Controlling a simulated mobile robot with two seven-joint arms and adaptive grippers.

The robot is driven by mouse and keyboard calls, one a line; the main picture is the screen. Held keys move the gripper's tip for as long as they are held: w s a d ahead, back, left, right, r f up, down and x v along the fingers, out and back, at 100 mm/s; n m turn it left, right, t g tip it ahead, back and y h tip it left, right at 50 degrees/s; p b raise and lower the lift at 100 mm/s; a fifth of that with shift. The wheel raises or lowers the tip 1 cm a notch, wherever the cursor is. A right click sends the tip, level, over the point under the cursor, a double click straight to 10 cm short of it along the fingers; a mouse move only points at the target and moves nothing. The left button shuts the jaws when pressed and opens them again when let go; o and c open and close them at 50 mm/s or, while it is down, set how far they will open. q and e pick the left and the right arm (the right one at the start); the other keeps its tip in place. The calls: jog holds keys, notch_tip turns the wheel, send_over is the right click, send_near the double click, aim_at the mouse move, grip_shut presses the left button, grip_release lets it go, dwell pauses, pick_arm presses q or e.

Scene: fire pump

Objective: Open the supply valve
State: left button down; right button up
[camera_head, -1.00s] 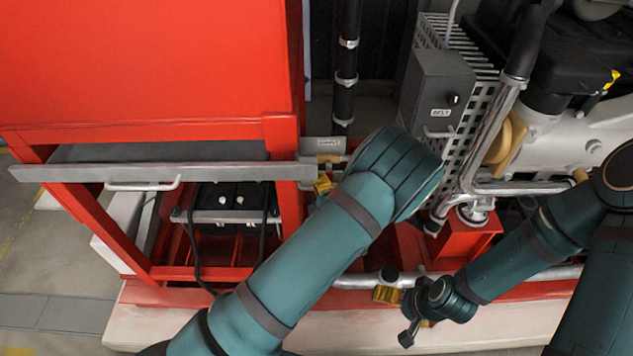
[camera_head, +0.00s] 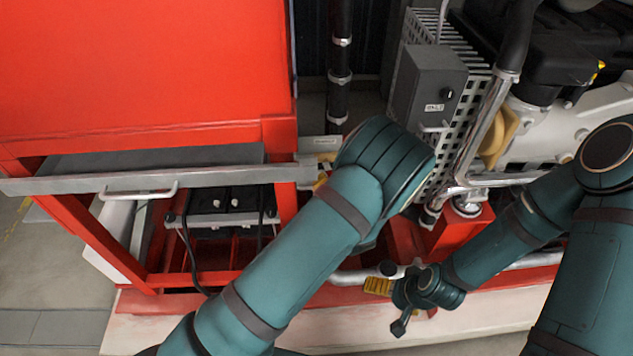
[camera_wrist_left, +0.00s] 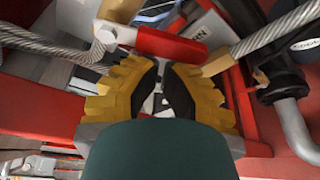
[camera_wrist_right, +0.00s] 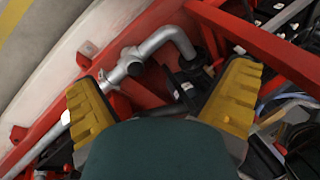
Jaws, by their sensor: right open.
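A red handle (camera_wrist_left: 172,47), which looks like the valve lever, lies just ahead of my left gripper (camera_wrist_left: 162,72) in the left wrist view. That gripper's yellow fingers are close together with a narrow gap; whether they touch or hold the handle is unclear. In the head view my left wrist hides most of the valve area. A small grey label plate (camera_head: 319,143) and some yellow parts show beside it, near the red frame's corner. My right gripper (camera_wrist_right: 162,73) is open and empty, above a grey pipe (camera_wrist_right: 130,68) near the base.
A red tank frame (camera_head: 150,60) with a long grey tray edge and handle (camera_head: 138,191) stands at left. Batteries (camera_head: 225,200) sit beneath it. A grey control box (camera_head: 430,88) and perforated guard stand at right. Braided hoses (camera_wrist_left: 50,45) run beside my left gripper.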

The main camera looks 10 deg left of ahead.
pick_arm(q)
jog(key=d+n+h+b, duration=0.1)
jog(key=n+b, duration=0.1)
jog(key=n, duration=0.1)
jog(key=w+d+r+n+h+b, duration=0.1)
jog(key=d+n+h+b, duration=0.1)
jog(key=d+r+n+h+b, duration=0.1)
jog(key=d+n+b, duration=0.1)
jog(key=n, duration=0.1)
jog(key=shift+w+r+n, duration=0.2)
jog(key=shift+w+n, duration=0.05)
jog(key=shift+n, duration=0.05)
pick_arm(e)
notch_tip(320, 180, down, 6)
jog(key=s, duration=0.1)
jog(key=shift+s+g, duration=0.3)
jog(key=shift+s, duration=0.1)
pick_arm(q)
jog(key=shift+r, duration=0.15)
pick_arm(e)
jog(key=shift+f, duration=0.1)
pick_arm(q)
jog(key=shift+d, duration=0.1)
